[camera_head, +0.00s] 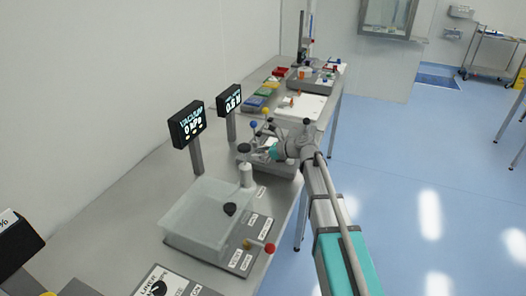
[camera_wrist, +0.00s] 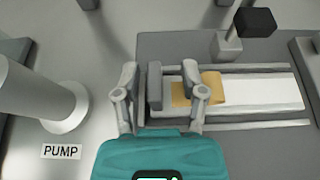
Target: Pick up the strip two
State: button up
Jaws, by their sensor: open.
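In the wrist view a flat white strip (camera_wrist: 265,92) with a tan section (camera_wrist: 217,86) near its left end lies in a grey channel between two rails. No label shows which strip this is. A grey upright block (camera_wrist: 155,86) stands just left of the tan section. My gripper (camera_wrist: 160,76) is open, its left finger left of the block and its right finger over the tan section's left part. No grip on the strip shows. In the head view my gripper (camera_head: 272,149) is low over the bench, and the arm and fingers hide most of the strip.
A PUMP label (camera_wrist: 61,152) lies beside a grey cylinder (camera_wrist: 50,95) to the left. A black-topped post (camera_wrist: 255,22) stands behind the channel. In the head view a clear box (camera_head: 195,225) and two displays (camera_head: 187,122) stand nearby; colored trays (camera_head: 255,103) are farther back.

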dwell(0.4)
grip_shut()
